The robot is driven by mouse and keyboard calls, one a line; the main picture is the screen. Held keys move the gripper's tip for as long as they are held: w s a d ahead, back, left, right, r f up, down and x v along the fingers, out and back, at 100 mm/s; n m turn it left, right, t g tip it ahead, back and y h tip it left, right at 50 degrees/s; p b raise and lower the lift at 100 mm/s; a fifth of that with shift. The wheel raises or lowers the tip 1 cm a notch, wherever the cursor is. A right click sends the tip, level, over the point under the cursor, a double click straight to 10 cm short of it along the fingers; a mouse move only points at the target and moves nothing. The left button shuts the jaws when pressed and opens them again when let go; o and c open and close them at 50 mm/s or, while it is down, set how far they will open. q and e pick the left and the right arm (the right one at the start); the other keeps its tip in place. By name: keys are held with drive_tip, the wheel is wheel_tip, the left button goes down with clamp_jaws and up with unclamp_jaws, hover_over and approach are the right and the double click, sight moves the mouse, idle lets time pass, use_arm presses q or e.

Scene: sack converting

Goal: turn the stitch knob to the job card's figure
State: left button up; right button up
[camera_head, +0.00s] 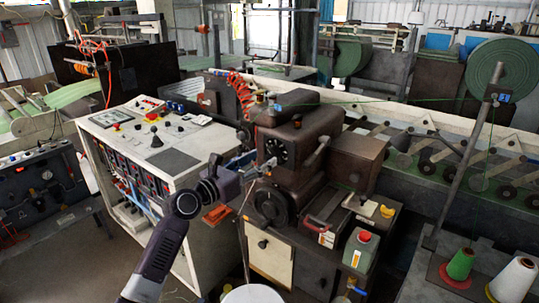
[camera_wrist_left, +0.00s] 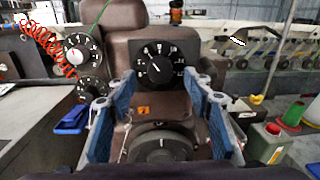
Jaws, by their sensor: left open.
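A black dial with white marks (camera_head: 272,148) is on the front of the brown sewing head, and it fills the middle of the left wrist view (camera_wrist_left: 166,65). I cannot tell whether it is the stitch knob. Its figures are too small to read surely. Two more round dials, an upper (camera_wrist_left: 80,52) and a lower (camera_wrist_left: 88,90), show at the left of the wrist view. My left gripper (camera_head: 245,165) is open and empty. Its blue-padded fingers stand either side of the dial in the wrist view (camera_wrist_left: 160,100), apart from it. No job card is clearly readable. My right gripper is not in view.
A larger round wheel (camera_head: 270,206) is below the dial. A white control desk (camera_head: 150,135) stands left. A red-capped green can (camera_head: 360,250) and yellow piece (camera_head: 387,211) are right. A red coiled hose (camera_head: 238,92) hangs beside the head. Thread cones (camera_head: 461,264) stand far right.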

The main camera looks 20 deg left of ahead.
sight(271, 154)
use_arm(q)
drive_tip(key=shift+x, duration=2.15)
drive_tip(key=c, duration=1.2)
